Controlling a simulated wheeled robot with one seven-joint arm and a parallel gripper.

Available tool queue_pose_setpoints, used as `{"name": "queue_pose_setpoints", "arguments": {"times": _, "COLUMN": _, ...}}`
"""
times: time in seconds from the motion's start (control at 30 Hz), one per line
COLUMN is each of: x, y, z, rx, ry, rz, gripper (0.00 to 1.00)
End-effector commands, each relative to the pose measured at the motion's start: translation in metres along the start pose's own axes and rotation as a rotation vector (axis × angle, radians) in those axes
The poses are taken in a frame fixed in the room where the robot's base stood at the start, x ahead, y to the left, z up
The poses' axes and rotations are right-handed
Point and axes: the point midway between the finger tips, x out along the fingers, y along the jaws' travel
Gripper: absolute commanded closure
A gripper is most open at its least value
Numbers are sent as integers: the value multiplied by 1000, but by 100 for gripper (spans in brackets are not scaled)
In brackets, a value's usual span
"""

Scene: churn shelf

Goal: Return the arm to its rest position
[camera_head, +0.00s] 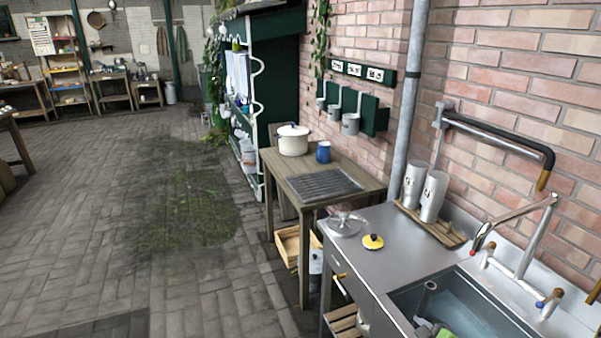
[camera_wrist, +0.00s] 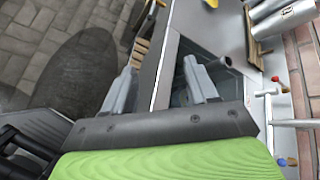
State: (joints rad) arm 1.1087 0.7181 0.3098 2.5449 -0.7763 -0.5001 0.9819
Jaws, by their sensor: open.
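My gripper (camera_wrist: 158,70) shows in the wrist view with its two grey fingers spread wide and nothing between them. It is over the left edge of the sink (camera_wrist: 178,88), and its height above the sink is hard to judge. A broad green ridged surface (camera_wrist: 165,163) fills the bottom of the wrist view below the dark bar that carries the fingers. In the head view a small green patch (camera_head: 445,333) and grey parts show at the bottom edge, over the sink. I cannot tell for sure that they are my gripper. Most of my arm is out of view.
The steel counter (camera_head: 385,250) holds a yellow-topped item (camera_head: 372,242) and two metal cylinders (camera_head: 432,195) on a wooden rack. A faucet (camera_head: 530,235) rises behind the sink. A wooden table (camera_head: 350,165) bears a white pot (camera_head: 292,140) and blue mug (camera_head: 323,152). The paved floor at left is open.

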Motion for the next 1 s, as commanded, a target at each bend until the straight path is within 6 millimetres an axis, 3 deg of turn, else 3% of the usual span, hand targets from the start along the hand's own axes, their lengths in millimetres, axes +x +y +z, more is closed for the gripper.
{"name": "queue_pose_setpoints", "arguments": {"times": 0.13, "x": -10, "y": 25, "z": 53, "rx": -515, "ry": -47, "rz": 199, "gripper": 42}}
{"name": "queue_pose_setpoints", "arguments": {"times": 0.27, "x": -40, "y": 47, "z": 90, "rx": -1029, "ry": -70, "rz": 382, "gripper": 42}}
{"name": "queue_pose_setpoints", "arguments": {"times": 0.37, "x": -75, "y": 56, "z": 112, "rx": -1373, "ry": -70, "rz": 491, "gripper": 42}}
{"name": "queue_pose_setpoints", "arguments": {"times": 0.5, "x": -137, "y": 64, "z": 134, "rx": -1767, "ry": -59, "rz": 588, "gripper": 42}}
{"name": "queue_pose_setpoints", "arguments": {"times": 0.6, "x": -183, "y": 70, "z": 142, "rx": -1964, "ry": -63, "rz": 620, "gripper": 42}}
{"name": "queue_pose_setpoints", "arguments": {"times": 0.73, "x": -223, "y": 79, "z": 141, "rx": -2100, "ry": -90, "rz": 634, "gripper": 42}}
{"name": "queue_pose_setpoints", "arguments": {"times": 0.83, "x": -235, "y": 82, "z": 139, "rx": -2133, "ry": -104, "rz": 640, "gripper": 42}}
{"name": "queue_pose_setpoints", "arguments": {"times": 1.0, "x": -236, "y": 82, "z": 138, "rx": -2136, "ry": -106, "rz": 644, "gripper": 42}}
